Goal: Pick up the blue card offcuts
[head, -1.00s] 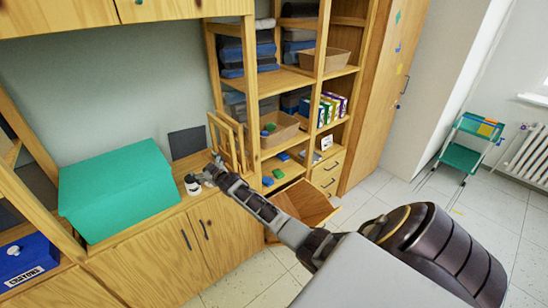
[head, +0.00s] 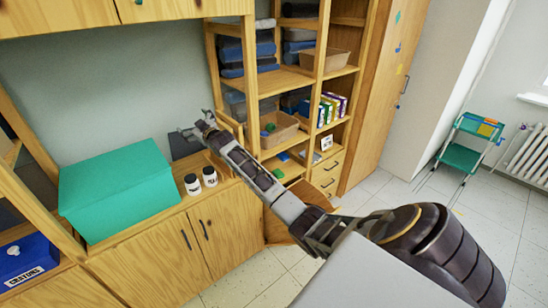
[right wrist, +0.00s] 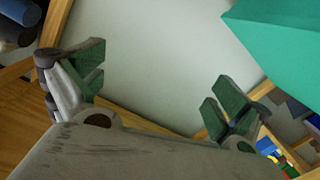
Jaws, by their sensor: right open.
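My right gripper (head: 195,123) is open and empty, raised in front of the wall above the cabinet top. Its spread fingers with green pads also show in the right wrist view (right wrist: 160,98), with bare wall between them. A small flat blue piece (head: 283,157) lies on the lower shelf, right of my right forearm, well apart from the gripper. I cannot tell whether it is card. My right arm covers part of that shelf. I see no other thing that is clearly a blue card offcut. My left gripper is not in view.
A dark panel (head: 180,148) leans on the wall behind the gripper. Shelf posts (head: 252,85) rise to the right. A basket (head: 280,130) sits on a shelf.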

